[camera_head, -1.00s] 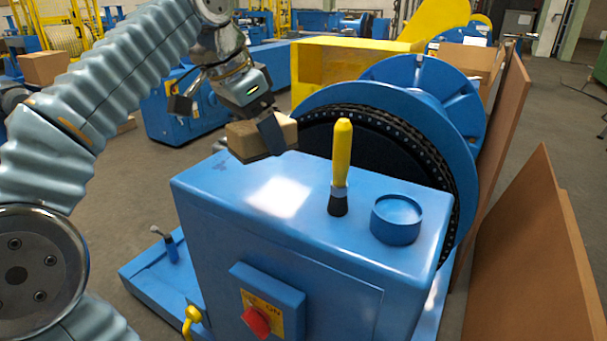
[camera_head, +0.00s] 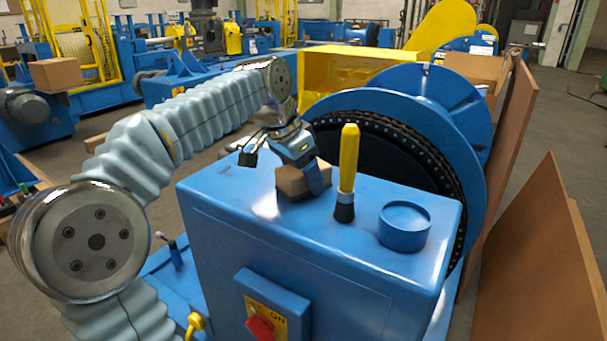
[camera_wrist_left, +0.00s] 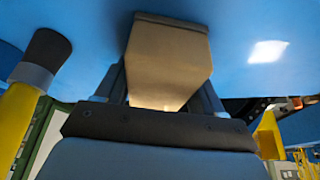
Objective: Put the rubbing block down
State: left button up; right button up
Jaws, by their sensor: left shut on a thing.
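The rubbing block (camera_head: 291,184) is a tan block at the top of the blue machine housing (camera_head: 240,215), left of the yellow-handled brush. My left gripper (camera_head: 318,180) is shut on it from above, with a dark finger along its side. In the left wrist view the block (camera_wrist_left: 168,60) sits between the two fingers (camera_wrist_left: 165,95), close to the blue surface. I cannot tell whether its underside touches the housing top. My right gripper is not in view.
The brush (camera_head: 348,165) stands upright just right of the block. A round blue cap (camera_head: 404,226) is further right. The chain wheel (camera_head: 455,130) rises behind. A red switch (camera_head: 260,328) is on the front. The housing's front top is clear.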

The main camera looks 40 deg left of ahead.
pick_arm(q)
jog(key=shift+f, duration=0.1)
jog(key=shift+f, duration=0.15)
jog(key=o, duration=0.9)
jog(key=shift+f, duration=0.15)
jog(key=shift+o, duration=0.2)
jog(key=shift+s+d, duration=0.1)
jog(key=shift+f, duration=0.1)
jog(key=shift+r, duration=0.2)
jog(key=p+v, duration=0.1)
jog(key=v, duration=0.4)
jog(key=p+v, duration=0.1)
jog(key=v, duration=0.5)
jog(key=shift+r, duration=0.35)
jog(key=shift+s+r, duration=0.1)
jog(key=shift+r, duration=0.35)
